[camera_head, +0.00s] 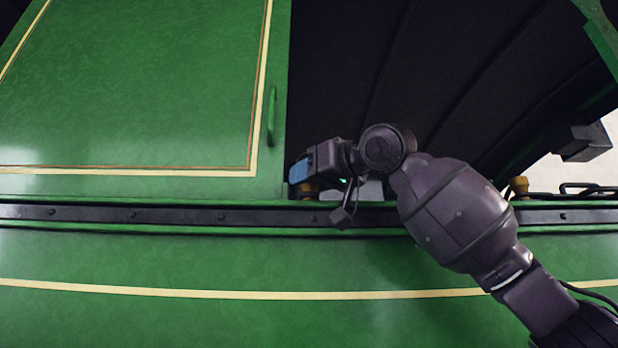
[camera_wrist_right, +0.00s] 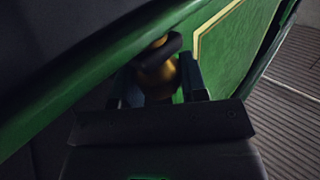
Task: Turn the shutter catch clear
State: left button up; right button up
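The catch shows in the right wrist view as a rounded brass body (camera_wrist_right: 157,77) with a dark bar (camera_wrist_right: 160,48) across its top. It stands at the edge of green panelling. My right gripper (camera_wrist_right: 160,88) has its two dark fingers apart, one on each side of the brass body. A strip of green shows between the brass and the right-hand finger. In the head view, my right gripper (camera_head: 299,173) is just above the ledge beside the green panel. A little brass (camera_head: 309,187) shows below it; the rest of the catch is hidden. My left gripper is not in view.
A green panel (camera_head: 130,80) with a slim vertical handle (camera_head: 271,115) is on the left. A dark ribbed surface (camera_head: 430,70) lies behind my right arm. A dark riveted rail (camera_head: 100,214) runs across. Another brass fitting (camera_head: 518,187) stands at the right.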

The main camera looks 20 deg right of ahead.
jog(key=shift+c, duration=0.6)
